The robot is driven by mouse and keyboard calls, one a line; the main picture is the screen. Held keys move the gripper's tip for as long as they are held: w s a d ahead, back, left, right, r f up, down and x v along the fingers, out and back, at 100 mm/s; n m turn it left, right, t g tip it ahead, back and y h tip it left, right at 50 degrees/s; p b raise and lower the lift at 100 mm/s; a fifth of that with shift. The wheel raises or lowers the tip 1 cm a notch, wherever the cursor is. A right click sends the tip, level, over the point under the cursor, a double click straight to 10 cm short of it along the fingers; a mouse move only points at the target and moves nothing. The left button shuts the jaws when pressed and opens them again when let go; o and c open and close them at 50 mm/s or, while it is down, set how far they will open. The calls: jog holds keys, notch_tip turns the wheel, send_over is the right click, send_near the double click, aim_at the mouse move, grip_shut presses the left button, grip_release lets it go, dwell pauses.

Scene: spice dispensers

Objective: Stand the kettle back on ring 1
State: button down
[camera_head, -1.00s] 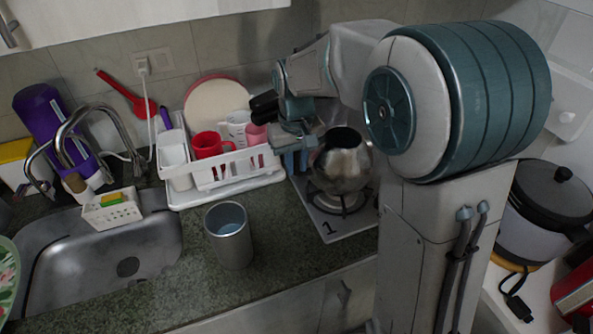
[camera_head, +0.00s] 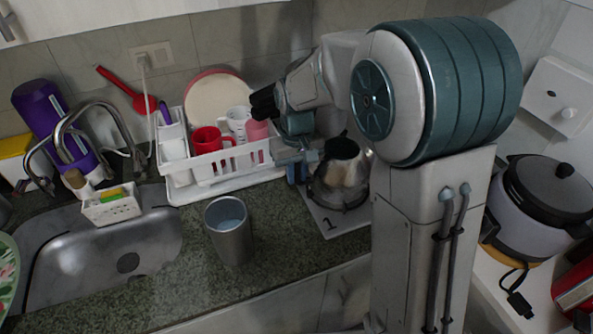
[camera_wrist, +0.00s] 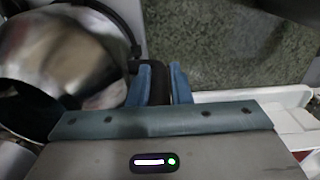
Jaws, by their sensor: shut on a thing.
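The metal kettle (camera_head: 341,165) is at the ring marked 1, on the white hob plate (camera_head: 322,222). The burner ring (camera_head: 341,201) shows around its base. The kettle looks upright, and I cannot tell whether its base bears fully on the ring. My gripper (camera_head: 298,168) is at its left side, shut on the kettle's dark handle. In the wrist view the two blue fingers of my gripper (camera_wrist: 163,84) close on the dark handle (camera_wrist: 159,86), with the shiny kettle body (camera_wrist: 62,60) to their left.
A white dish rack (camera_head: 222,170) with cups stands just left of my gripper. A metal tumbler (camera_head: 229,230) stands on the counter in front. The sink (camera_head: 110,255) is at the left. A cooker (camera_head: 545,200) is at the right.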

jog(key=c, duration=1.3)
grip_release()
jog(key=shift+r, duration=0.15)
notch_tip(320, 180, up, 13)
jog(key=s+d+f+m+t, duration=0.1)
jog(key=s+d+f, duration=0.1)
jog(key=s, duration=0.4)
jog(key=s+d+f+m+t, duration=0.1)
jog(key=s+d+f, duration=0.1)
jog(key=s+d, duration=0.3)
jog(key=s+d+f+m+t, duration=0.1)
jog(key=s+d, duration=0.3)
jog(key=s, duration=0.4)
jog(key=shift+s+d+f+m, duration=0.1)
jog(key=shift+s+f+m, duration=0.1)
jog(key=shift+f+m, duration=0.15)
